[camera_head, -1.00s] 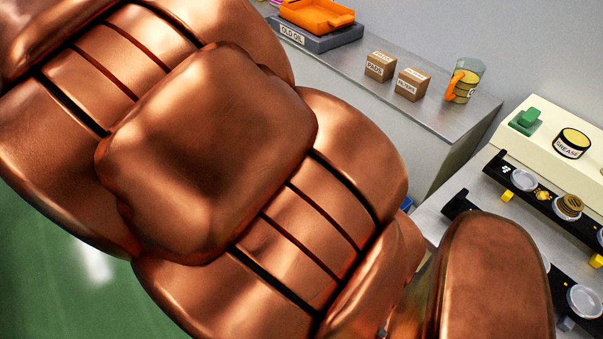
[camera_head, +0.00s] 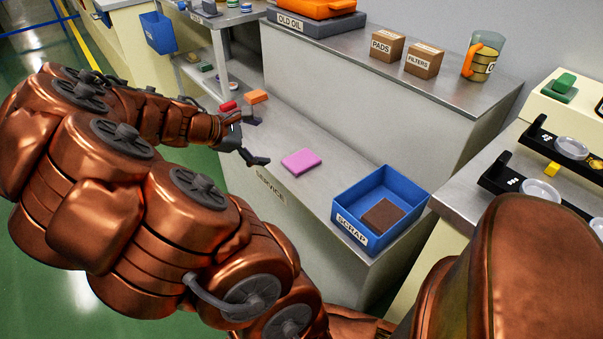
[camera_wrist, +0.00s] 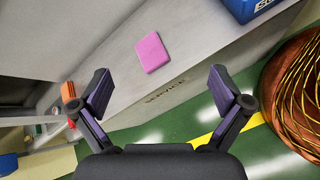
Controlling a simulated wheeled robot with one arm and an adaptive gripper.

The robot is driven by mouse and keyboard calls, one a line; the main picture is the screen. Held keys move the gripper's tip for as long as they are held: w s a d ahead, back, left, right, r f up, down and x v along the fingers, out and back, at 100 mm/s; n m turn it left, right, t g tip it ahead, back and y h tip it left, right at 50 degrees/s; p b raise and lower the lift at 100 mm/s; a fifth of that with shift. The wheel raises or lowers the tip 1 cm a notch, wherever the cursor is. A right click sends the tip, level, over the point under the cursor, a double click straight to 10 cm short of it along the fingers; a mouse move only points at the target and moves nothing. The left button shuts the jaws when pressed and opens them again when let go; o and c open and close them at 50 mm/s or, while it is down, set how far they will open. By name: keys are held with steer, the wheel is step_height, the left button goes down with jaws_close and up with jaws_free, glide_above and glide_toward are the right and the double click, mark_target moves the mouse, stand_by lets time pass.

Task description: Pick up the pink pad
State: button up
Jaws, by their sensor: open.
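The pink pad (camera_head: 301,162) lies flat on the grey service bench (camera_head: 318,190), left of the blue scrap bin. In the wrist view the pad (camera_wrist: 152,52) lies beyond my fingertips, between the lines of the two fingers and left of centre. My gripper (camera_head: 250,140) is open and empty, just left of the pad in the head view and apart from it. Both dark fingers show spread wide in the wrist view (camera_wrist: 158,90).
The blue scrap bin (camera_head: 340,218) holds a brown pad (camera_head: 382,215). An orange block (camera_head: 256,97) and a red item (camera_head: 228,106) lie behind my gripper. A higher shelf behind carries boxes marked pads (camera_head: 387,46) and filters (camera_head: 424,61). Bench around the pink pad is clear.

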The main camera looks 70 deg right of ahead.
mark_target(301, 160)
steer(key=d+f+n+h+b, duration=0.1)
steer(key=d+f+n+b, duration=0.1)
steer(key=f, duration=0.4)
steer(key=d+f+n+b, duration=0.2)
steer(key=d+f+b, duration=0.3)
steer(key=d+f, duration=0.1)
steer(key=w+d+f+n+g+h+b, duration=0.1)
steer(key=d+f+n+b, duration=0.2)
steer(key=f, duration=0.3)
steer(key=shift+d+f+h+b, duration=0.3)
steer(key=shift+d+f+b, duration=0.1)
steer(key=shift+d+b, duration=0.4)
steer(key=shift+b+x, duration=0.8)
steer(key=shift+x, duration=1)
steer(key=shift+b+x, duration=1.15)
steer(key=shift+x, duration=0.9)
steer(key=shift+w+d+r, duration=0.15)
steer(key=shift+w+r, duration=0.05)
steer(key=shift+c, duration=0.3)
steer(key=c, duration=0.7)
steer(key=shift+c, duration=0.2)
